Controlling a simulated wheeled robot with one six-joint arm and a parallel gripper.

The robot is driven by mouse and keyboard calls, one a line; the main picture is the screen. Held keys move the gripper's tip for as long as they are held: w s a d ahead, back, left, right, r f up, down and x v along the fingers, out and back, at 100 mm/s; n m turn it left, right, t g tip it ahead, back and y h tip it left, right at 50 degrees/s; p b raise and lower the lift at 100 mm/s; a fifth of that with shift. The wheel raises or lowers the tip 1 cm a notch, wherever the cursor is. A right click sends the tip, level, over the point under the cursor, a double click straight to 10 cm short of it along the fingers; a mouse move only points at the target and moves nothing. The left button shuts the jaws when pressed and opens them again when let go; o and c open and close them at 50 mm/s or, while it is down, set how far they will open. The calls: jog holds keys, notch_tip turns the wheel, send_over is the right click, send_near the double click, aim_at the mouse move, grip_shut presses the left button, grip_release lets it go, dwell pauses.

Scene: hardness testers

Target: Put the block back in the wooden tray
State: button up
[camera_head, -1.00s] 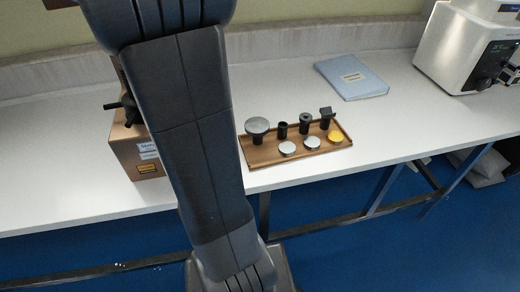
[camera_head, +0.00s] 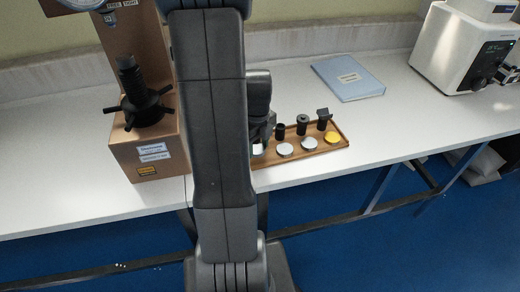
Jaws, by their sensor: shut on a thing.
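The wooden tray (camera_head: 318,150) lies on the white bench, right of my arm. My gripper (camera_head: 260,143) points down over the tray's left end, partly hidden by my own arm. It is shut on a pale block (camera_head: 257,149), of which only a small light patch shows below the fingers. I cannot tell whether the block touches the tray. In the tray are a pale disc (camera_head: 284,150), a second pale disc (camera_head: 309,143) and a yellow disc (camera_head: 332,137).
Dark fittings (camera_head: 302,125) stand along the tray's back row. A brown hardness tester (camera_head: 150,150) stands left of my arm. A blue folder (camera_head: 347,78) lies behind the tray, and a white machine (camera_head: 450,50) stands at right. The bench between them is clear.

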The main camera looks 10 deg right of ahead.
aim_at(260, 147)
jog(key=shift+w+d, duration=0.2)
jog(key=shift+d, duration=0.1)
jog(key=shift+d+f, duration=0.2)
jog(key=shift+f, duration=1.55)
jog(key=shift+f, duration=0.2)
jog(key=o, duration=1)
jog(key=shift+r, duration=0.2)
